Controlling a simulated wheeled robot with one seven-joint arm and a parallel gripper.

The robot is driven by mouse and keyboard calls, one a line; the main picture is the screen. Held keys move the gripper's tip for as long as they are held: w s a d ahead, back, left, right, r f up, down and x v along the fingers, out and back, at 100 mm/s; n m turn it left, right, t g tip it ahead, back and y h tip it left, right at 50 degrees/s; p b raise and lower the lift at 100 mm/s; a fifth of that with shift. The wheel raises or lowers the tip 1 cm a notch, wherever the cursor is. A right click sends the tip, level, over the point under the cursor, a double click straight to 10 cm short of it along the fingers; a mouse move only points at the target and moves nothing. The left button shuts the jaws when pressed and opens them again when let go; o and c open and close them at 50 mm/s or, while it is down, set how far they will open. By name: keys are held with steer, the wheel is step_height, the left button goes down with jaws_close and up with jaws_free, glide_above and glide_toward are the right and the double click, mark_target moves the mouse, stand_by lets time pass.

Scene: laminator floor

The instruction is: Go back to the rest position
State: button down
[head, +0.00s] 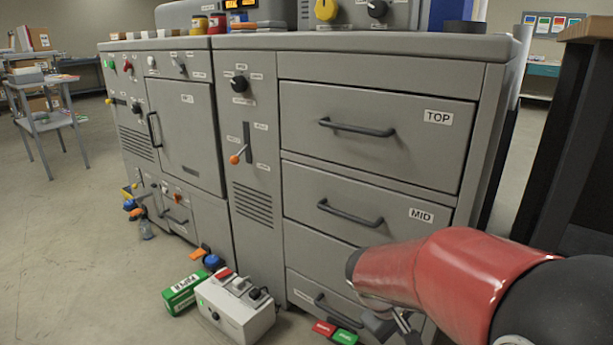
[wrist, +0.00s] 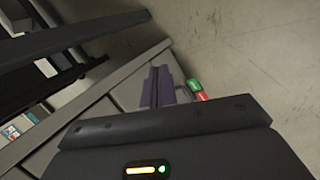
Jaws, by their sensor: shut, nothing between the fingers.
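My red arm reaches in from the lower right in the head view, in front of the grey cabinet's lower right drawers. My gripper (head: 392,325) shows only partly at the bottom of the picture, low by the bottom drawer. In the wrist view the two fingers (wrist: 158,86) lie together, with nothing between them. The drawers marked TOP (head: 375,135) and MID (head: 365,205) look shut. The bottom drawer (head: 325,305) is partly hidden by my arm.
Red and green blocks (head: 345,337) lie at the cabinet's foot, close to my gripper. A grey control box (head: 235,308) and a green box (head: 183,292) stand on the floor to the left. A dark stand (head: 560,150) is at the right. Floor is open at the left.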

steer(key=s+a+r+m+t+y+p, duration=0.1)
steer(key=s+r+m+t+y, duration=0.1)
steer(key=s+r, duration=0.4)
steer(key=s+a+r+m+t+y+p, duration=0.1)
steer(key=s+a+r+m+y, duration=0.1)
steer(key=s+r, duration=0.4)
steer(key=shift+s+a+r+m+t+y, duration=0.35)
steer(key=shift+s+m+y, duration=0.25)
steer(key=shift+s+m, duration=0.6)
steer(key=shift+s, duration=0.2)
